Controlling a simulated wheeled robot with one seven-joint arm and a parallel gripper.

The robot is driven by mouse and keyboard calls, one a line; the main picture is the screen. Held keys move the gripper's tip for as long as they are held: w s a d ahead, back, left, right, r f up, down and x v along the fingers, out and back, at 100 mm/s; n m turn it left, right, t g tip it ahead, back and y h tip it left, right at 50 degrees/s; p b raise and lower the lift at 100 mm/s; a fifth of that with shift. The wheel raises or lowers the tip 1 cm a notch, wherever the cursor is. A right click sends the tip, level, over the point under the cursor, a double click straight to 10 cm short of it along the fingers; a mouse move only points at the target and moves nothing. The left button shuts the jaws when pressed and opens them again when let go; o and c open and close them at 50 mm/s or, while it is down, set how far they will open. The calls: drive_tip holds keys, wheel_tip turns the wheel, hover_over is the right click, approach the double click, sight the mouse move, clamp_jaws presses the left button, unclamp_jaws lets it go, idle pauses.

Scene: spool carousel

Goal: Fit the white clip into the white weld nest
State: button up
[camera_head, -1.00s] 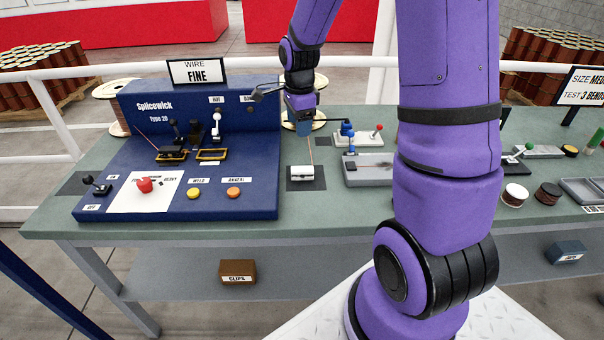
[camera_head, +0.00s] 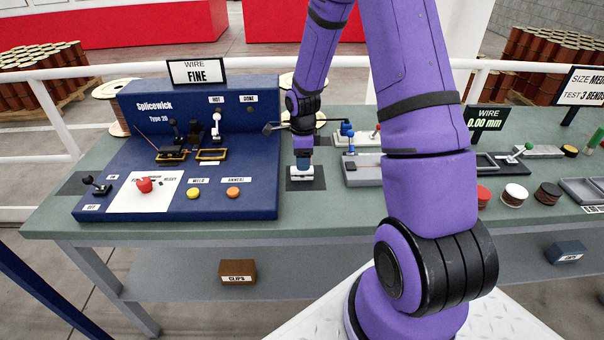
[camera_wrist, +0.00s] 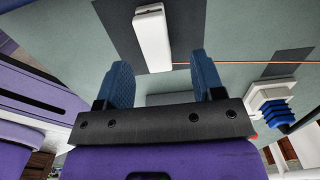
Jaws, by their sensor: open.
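The white clip (camera_head: 301,175) lies on a dark square mat on the bench, partly hidden by my gripper in the head view. In the wrist view the clip (camera_wrist: 152,38) is a white bar lying just beyond my fingertips. My gripper (camera_head: 302,165) points down over the clip. Its two blue fingers (camera_wrist: 163,70) are spread apart with nothing held between them. On the blue Splicewick machine (camera_head: 255,130), a yellow-outlined fixture (camera_head: 211,155) sits below a white lever (camera_head: 216,122). I cannot tell the white weld nest's exact shape.
A thin orange wire (camera_wrist: 250,64) runs right from near the clip. A grey tray (camera_head: 364,172) and a fixture with blue parts (camera_head: 348,130) stand to the right. The machine's red (camera_head: 144,185), yellow (camera_head: 194,193) and orange (camera_head: 233,193) buttons are left of my gripper.

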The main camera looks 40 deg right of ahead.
sight(302, 173)
drive_tip(key=f, duration=0.4)
drive_tip(key=shift+s+f, duration=0.15)
drive_tip(key=shift+s, duration=0.1)
drive_tip(key=c, duration=1)
